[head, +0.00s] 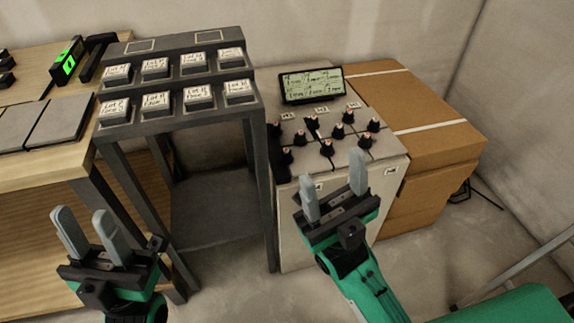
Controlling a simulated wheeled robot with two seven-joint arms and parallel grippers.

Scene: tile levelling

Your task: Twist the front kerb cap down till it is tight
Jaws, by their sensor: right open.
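Several black levelling caps with pale reddish tips stand on the grey tiled top of a pale block (390,157). One cap (327,148) stands near the front edge, and another cap (287,156) stands at the front left. Their labels are too small to read, so I cannot tell which is the front kerb cap. My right gripper (333,170) is open and empty, in front of the block with its fingers pointing up towards the caps. My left gripper (83,214) is open and empty at the lower left, well away from the caps.
A small display (311,85) stands at the back of the block. A cardboard box (430,110) is to the right.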

